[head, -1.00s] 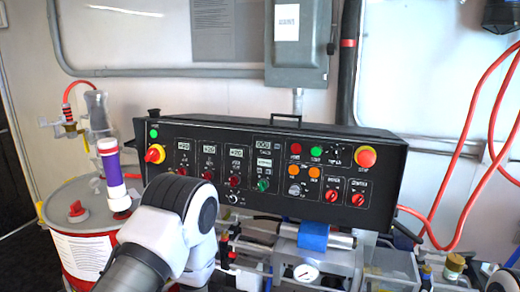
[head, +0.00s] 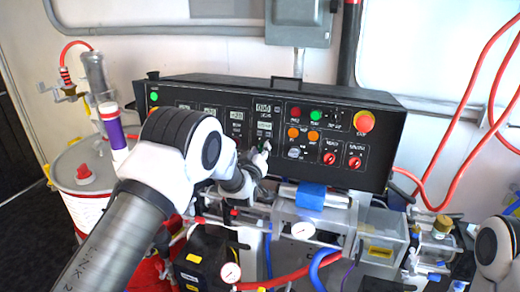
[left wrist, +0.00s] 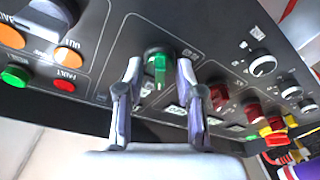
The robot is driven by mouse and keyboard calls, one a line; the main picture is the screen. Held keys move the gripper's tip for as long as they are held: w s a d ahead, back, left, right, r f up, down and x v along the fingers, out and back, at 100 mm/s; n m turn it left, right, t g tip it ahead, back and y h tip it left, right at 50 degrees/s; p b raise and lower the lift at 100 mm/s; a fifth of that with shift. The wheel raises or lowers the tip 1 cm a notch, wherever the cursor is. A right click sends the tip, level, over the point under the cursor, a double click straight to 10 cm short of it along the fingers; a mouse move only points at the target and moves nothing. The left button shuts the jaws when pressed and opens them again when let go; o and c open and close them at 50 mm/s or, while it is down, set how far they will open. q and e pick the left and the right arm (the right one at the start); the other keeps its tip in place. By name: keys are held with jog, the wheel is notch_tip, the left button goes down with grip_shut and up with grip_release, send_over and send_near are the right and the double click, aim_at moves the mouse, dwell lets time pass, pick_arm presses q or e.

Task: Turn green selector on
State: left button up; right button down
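The green selector (left wrist: 160,66) shows in the left wrist view as a green knob on the black control panel. My left gripper (left wrist: 160,72) has its two fingers on either side of the knob, with their tips close to the panel. The fingers are apart, and a small gap seems to show between them and the knob. In the head view my left gripper (head: 256,160) is at the lower middle of the panel (head: 225,98) and largely hides the selector. My right gripper is out of view.
A row of red selectors (left wrist: 218,97) lies beside the green one. The red emergency stop (head: 364,122) and two red knobs (head: 354,162) are at the panel's right. Below are a gauge (head: 303,230), pipes and a clear tank (head: 382,236).

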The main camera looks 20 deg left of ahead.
pick_arm(q)
grip_shut()
jog(key=shift+a+f+m+h+b, duration=0.1)
jog(key=shift+m+h+b, duration=0.55)
jog(key=shift+m+b, duration=1.4)
jog(key=shift+a+r+m+h+b, duration=0.1)
jog(key=shift+m+h+b, duration=0.5)
jog(key=shift+m+b, duration=1.4)
jog(key=shift+f+m+h+b, duration=0.1)
jog(key=shift+m+h+b, duration=0.8)
jog(key=shift+m, duration=2.05)
jog(key=shift+y, duration=0.25)
grip_release()
